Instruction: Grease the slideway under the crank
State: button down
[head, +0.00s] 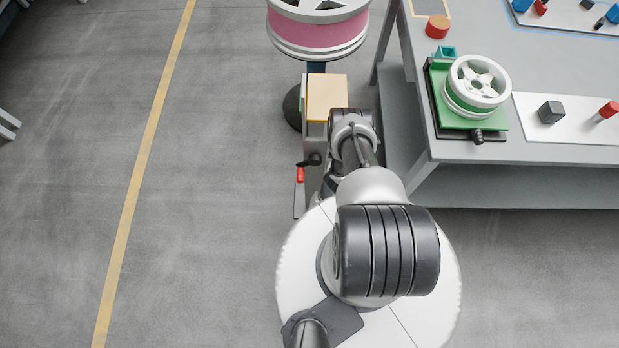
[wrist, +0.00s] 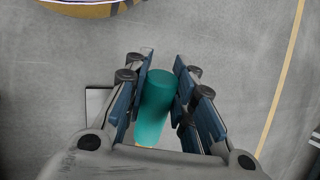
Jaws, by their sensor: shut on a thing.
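The crank (head: 300,174) with its red handle and dark hub sticks out from the left side of a grey pedestal (head: 312,182) in the head view. A thin grey edge shows below the crank; I cannot tell how much of it is the slideway. My gripper (wrist: 164,74) is shut on a teal cylinder (wrist: 154,110), which lies between its two blue-padded fingers in the wrist view. In the head view my arm hides the gripper and the cylinder.
A tan block (head: 327,98) tops the pedestal. A pink-banded wheel (head: 318,32) stands behind it. The workbench (head: 540,155) on the right carries a white wheel (head: 478,82) on a green fixture (head: 440,100). The floor left of the pedestal is clear up to the yellow line (head: 150,135).

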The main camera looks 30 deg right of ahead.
jog(key=w+d+b, duration=0.2)
jog(key=b, duration=0.1)
jog(key=shift+w+f, duration=0.15)
jog(key=shift+w, duration=0.2)
jog(key=shift+w+d+r+b, duration=0.2)
jog(key=shift+w+d+b, duration=0.25)
jog(key=shift+w, duration=0.2)
jog(key=shift+w+d, duration=0.4)
jog(key=shift+w, duration=0.25)
